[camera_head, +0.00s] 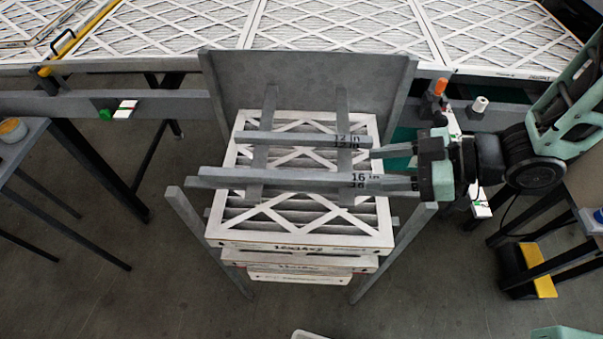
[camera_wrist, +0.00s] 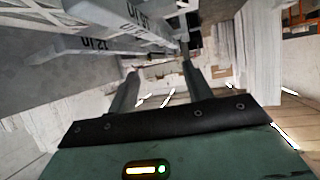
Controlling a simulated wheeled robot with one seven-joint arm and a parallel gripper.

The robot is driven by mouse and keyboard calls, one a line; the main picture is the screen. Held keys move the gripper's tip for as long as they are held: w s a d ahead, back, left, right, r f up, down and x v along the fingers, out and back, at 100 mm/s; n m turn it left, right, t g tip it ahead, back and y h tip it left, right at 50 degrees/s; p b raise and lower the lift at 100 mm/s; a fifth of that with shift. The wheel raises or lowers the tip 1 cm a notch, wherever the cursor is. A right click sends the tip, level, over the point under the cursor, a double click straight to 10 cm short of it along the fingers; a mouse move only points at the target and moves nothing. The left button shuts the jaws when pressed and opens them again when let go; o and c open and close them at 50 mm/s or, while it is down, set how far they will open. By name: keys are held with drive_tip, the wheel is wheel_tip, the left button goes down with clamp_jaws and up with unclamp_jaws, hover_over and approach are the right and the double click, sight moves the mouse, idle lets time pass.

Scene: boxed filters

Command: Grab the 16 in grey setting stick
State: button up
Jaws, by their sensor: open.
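The 16 in grey setting stick (camera_head: 290,179) lies across the boxed filter stack in the head view, its "16 in" label near its right end. The shorter 12 in grey stick (camera_head: 290,138) lies parallel behind it. My gripper (camera_head: 378,168) is at the right end of the sticks, fingers apart and pointing left. Its nearer finger overlaps the 16 in stick's right end in the picture; I cannot tell whether they touch. In the wrist view my gripper (camera_wrist: 160,80) shows an empty gap, with the 16 in stick (camera_wrist: 150,28) and 12 in stick (camera_wrist: 75,45) at upper left.
The filter stack (camera_head: 300,222) sits in a grey metal stand with a tall back plate (camera_head: 310,80) and slanted front posts. A long table of large filters (camera_head: 340,25) runs behind. A grey side table (camera_head: 20,140) stands at left.

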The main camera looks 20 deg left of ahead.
drive_tip(key=p, duration=0.3)
approach(301, 175)
drive_tip(key=x, duration=0.3)
drive_tip(key=shift+w+f, duration=0.15)
drive_tip(key=shift+w, duration=0.05)
drive_tip(key=p+x, duration=0.1)
drive_tip(key=x, duration=0.1)
drive_tip(key=p+x, duration=0.1)
drive_tip(key=x, duration=0.2)
drive_tip(key=shift+s+a+p, duration=0.1)
drive_tip(key=shift+s+p, duration=0.15)
drive_tip(key=shift+p, duration=0.1)
drive_tip(key=shift+a, duration=0.15)
clamp_jaws()
